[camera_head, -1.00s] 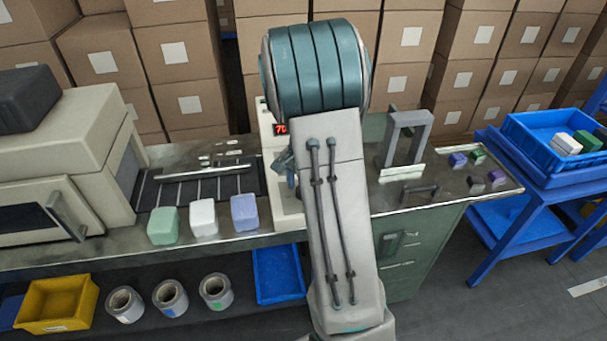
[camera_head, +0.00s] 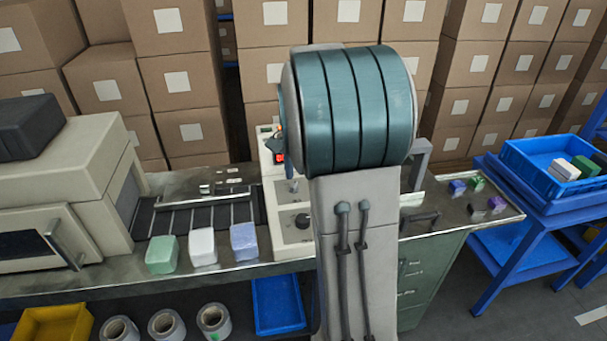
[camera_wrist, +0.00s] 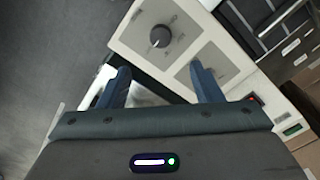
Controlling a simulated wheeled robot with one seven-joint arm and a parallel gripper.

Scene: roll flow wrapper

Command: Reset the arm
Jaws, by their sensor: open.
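My arm (camera_head: 355,115) rises in the middle of the head view and hides part of the bench. In the wrist view my gripper (camera_wrist: 161,82) has its two blue fingers spread wide with nothing between them. It is above the cream machine's control panel (camera_wrist: 148,38), which carries a round dark knob (camera_wrist: 161,37). In the head view the control panel (camera_head: 290,232) shows just left of my arm. A small dark part of my wrist or gripper shows beside the red display; its fingers are not clear there.
The bench holds a cream wrapper housing (camera_head: 60,170), a green block (camera_head: 161,254), a white block (camera_head: 203,246) and a lilac block (camera_head: 244,242). A grey frame (camera_head: 422,158) stands behind my arm. A blue bin (camera_head: 545,160) is on the right. Stacked cartons (camera_head: 180,80) line the back.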

